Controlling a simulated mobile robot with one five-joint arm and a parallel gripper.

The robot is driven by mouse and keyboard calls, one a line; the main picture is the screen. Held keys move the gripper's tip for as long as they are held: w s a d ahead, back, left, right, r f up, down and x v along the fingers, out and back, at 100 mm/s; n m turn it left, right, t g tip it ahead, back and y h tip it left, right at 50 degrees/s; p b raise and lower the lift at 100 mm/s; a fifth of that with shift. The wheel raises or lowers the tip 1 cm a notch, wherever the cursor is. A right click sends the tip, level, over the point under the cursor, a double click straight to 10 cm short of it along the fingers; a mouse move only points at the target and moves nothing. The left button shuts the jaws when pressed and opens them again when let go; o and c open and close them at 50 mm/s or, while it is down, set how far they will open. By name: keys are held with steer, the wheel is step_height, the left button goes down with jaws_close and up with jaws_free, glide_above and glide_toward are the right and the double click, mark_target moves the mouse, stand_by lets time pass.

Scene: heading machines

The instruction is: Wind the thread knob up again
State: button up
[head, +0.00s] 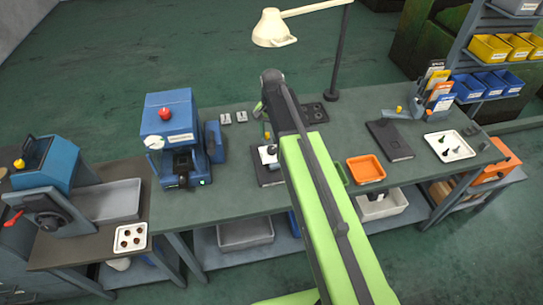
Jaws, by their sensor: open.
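My arm reaches up the middle of the head view, and my gripper (263,112) is at its far end over the bench, mostly hidden by my own dark wrist. It is open, and I see nothing in it. Just below it, a small fixture with a white part (268,155) stands on a dark plate, partly behind my arm. A small yellow knob (267,135) shows there. No knob is clearly marked as the thread knob. A blue machine (170,125) to the left has a red knob (165,114) on top and a round white dial (155,142) at its left.
The green bench (230,198) has free room left of my arm. An orange tray (366,169), a dark plate (389,140) and a white tray (449,145) lie to the right. A lamp (272,29) stands behind. Another blue machine (50,160) is at far left.

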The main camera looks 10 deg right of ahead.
mark_target(271, 149)
step_height(271, 149, down, 7)
steer(key=b, duration=0.5)
steer(key=shift+r, duration=0.15)
steer(key=shift+r, duration=0.1)
steer(key=shift+c, duration=0.5)
jaws_close()
